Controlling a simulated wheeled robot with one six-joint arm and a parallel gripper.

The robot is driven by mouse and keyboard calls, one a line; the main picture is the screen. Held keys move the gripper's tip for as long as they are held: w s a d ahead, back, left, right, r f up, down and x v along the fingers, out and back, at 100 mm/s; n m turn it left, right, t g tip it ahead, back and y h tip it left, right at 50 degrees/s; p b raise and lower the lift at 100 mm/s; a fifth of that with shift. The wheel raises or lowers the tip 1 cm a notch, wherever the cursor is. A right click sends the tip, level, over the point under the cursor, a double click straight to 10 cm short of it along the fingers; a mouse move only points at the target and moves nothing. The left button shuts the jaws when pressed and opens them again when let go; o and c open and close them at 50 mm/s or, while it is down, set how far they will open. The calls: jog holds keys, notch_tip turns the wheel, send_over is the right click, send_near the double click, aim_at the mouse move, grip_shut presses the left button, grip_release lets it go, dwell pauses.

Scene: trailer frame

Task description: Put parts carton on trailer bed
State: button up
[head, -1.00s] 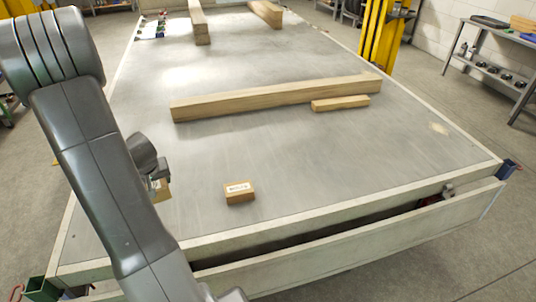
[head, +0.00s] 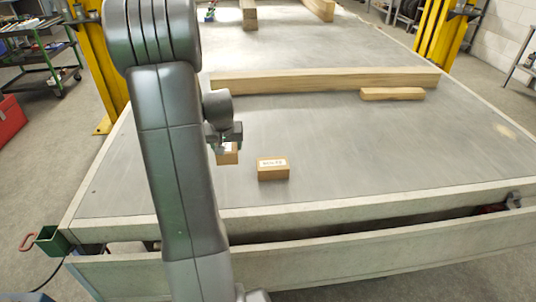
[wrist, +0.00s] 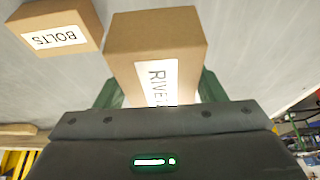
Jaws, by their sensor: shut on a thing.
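My gripper (head: 224,138) is shut on a brown carton (head: 229,154) over the near left part of the grey trailer bed (head: 330,130). In the wrist view the held carton (wrist: 155,40) sits between the green fingers, its white label reading "RIVE", with the rest hidden. A second brown carton, labelled BOLTS (head: 273,169), rests on the bed to the right of the held one, apart from it. It also shows at the upper left of the wrist view (wrist: 58,22). I cannot tell whether the held carton touches the bed.
A long timber beam (head: 330,80) and a short block (head: 392,94) lie across the bed beyond the cartons. More timbers lie at the far end. Yellow posts (head: 100,65) stand at both sides. The bed right of the BOLTS carton is clear.

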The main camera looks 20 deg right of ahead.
aim_at(226, 152)
notch_tip(226, 152, down, 10)
jog(key=shift+r+b, duration=0.1)
jog(key=shift+b, duration=0.25)
jog(key=shift+f, duration=0.25)
jog(key=o, duration=1.2)
jog(key=shift+r, duration=0.1)
jog(key=shift+s+r, duration=0.1)
jog(key=shift+r, duration=0.4)
jog(key=v, duration=1.1)
jog(key=shift+s+a+r+p, duration=0.1)
jog(key=shift+r+p, duration=0.05)
jog(key=shift+p, duration=0.25)
